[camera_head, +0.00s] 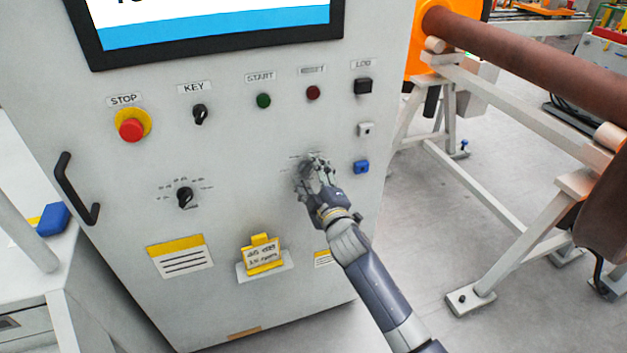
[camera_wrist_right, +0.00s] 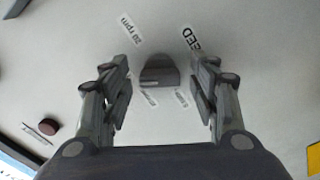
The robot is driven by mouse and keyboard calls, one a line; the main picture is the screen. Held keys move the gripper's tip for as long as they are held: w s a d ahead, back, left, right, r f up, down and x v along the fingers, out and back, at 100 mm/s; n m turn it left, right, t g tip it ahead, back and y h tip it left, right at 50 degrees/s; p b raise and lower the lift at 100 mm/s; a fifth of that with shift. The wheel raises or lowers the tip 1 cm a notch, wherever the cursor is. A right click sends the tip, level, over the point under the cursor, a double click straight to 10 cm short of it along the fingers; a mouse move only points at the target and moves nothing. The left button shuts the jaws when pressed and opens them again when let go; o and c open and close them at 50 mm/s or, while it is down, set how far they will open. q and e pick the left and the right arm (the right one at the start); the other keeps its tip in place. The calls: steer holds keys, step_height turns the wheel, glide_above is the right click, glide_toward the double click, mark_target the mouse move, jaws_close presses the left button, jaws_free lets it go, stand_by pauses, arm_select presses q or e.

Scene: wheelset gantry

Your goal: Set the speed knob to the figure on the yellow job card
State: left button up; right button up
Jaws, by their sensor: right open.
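The grey speed knob (camera_wrist_right: 159,73) is on the panel in the right wrist view, with small labels around it. One reads "20 rpm"; another is cut to "EED". My right gripper (camera_wrist_right: 160,88) is open, a finger on either side of the knob with gaps between. In the head view my right gripper (camera_head: 316,172) is in front of the cabinet and hides most of the knob. The yellow job card (camera_head: 263,256) is in a holder low on the cabinet; its handwriting is too small to read surely. My left gripper is not in view.
The cabinet front (camera_head: 225,140) carries a red stop button (camera_head: 131,130), a key switch (camera_head: 200,113), a second dial (camera_head: 185,197), and a blue part (camera_head: 361,167) right of my gripper. A handle (camera_head: 75,190) juts out at left. A gantry frame (camera_head: 480,200) stands at right.

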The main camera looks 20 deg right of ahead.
steer(key=s, duration=1.2)
steer(key=shift+d, duration=0.2)
steer(key=s+f+m+g, duration=0.2)
steer(key=s+f+g, duration=0.15)
steer(key=f, duration=0.95)
steer(key=s+f+m+g, duration=0.15)
steer(key=s+f, duration=0.35)
steer(key=f, duration=0.7)
steer(key=s+f+m+g, duration=0.1)
steer(key=s+f+g, duration=0.25)
steer(key=f, duration=0.95)
steer(key=s+d+f+m+g, duration=0.1)
steer(key=s+f+g, duration=0.1)
steer(key=s+f, duration=0.5)
steer(key=s+d+f+m+g, duration=0.1)
steer(key=s+f, duration=0.5)
steer(key=s, duration=1.1)
steer(key=s+d+f+m+g, duration=0.1)
steer(key=s+f+m+g, duration=0.2)
steer(key=s, duration=0.9)
step_height(320, 180, down, 5)
steer(key=shift+s+r+g+h, duration=0.2)
steer(key=shift+s+g+h, duration=0.15)
steer(key=shift+g, duration=0.9)
steer(key=shift+m, duration=0.25)
steer(key=shift+c, duration=0.6)
